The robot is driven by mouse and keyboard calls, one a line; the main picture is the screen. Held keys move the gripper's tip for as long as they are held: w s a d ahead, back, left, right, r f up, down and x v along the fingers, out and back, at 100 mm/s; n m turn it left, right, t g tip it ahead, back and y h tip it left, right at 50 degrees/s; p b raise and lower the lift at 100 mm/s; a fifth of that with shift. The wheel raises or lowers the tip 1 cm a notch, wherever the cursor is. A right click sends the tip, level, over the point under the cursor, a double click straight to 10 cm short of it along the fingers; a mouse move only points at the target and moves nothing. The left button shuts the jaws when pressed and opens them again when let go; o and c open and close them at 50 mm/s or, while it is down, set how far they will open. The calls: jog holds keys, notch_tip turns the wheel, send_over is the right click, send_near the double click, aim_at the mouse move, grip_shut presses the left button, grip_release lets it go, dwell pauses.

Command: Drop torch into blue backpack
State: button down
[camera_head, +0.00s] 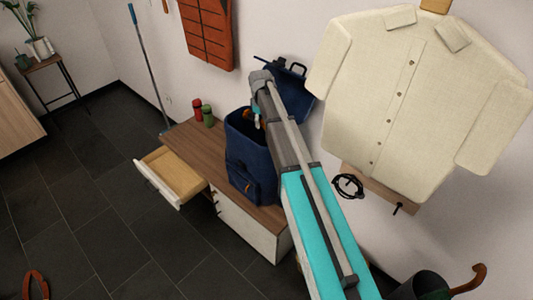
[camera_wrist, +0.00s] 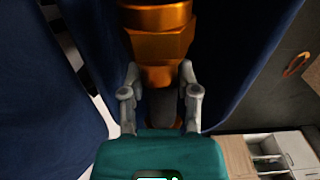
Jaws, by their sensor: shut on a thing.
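The blue backpack (camera_head: 248,170) stands upright on the wooden bench top in the head view, its top open and its flap (camera_head: 290,82) raised behind. My gripper (camera_head: 256,118) is over the backpack's opening, partly hidden by my arm. In the wrist view my gripper (camera_wrist: 159,88) is shut on the torch (camera_wrist: 158,45), a copper-orange metal body. Blue fabric of the backpack (camera_wrist: 235,60) shows on both sides of the torch. The torch's far end is cut off by the picture's top edge. In the head view only a bit of orange shows at the opening.
A red bottle (camera_head: 197,110) and a green bottle (camera_head: 208,116) stand on the bench (camera_head: 185,138) left of the backpack. An open drawer (camera_head: 172,176) juts out at the front left. A cream shirt (camera_head: 415,100) hangs on the wall at right.

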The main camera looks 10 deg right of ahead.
dwell(0.3)
jog(key=shift+c, duration=1.3)
grip_release()
jog(key=shift+r, duration=0.15)
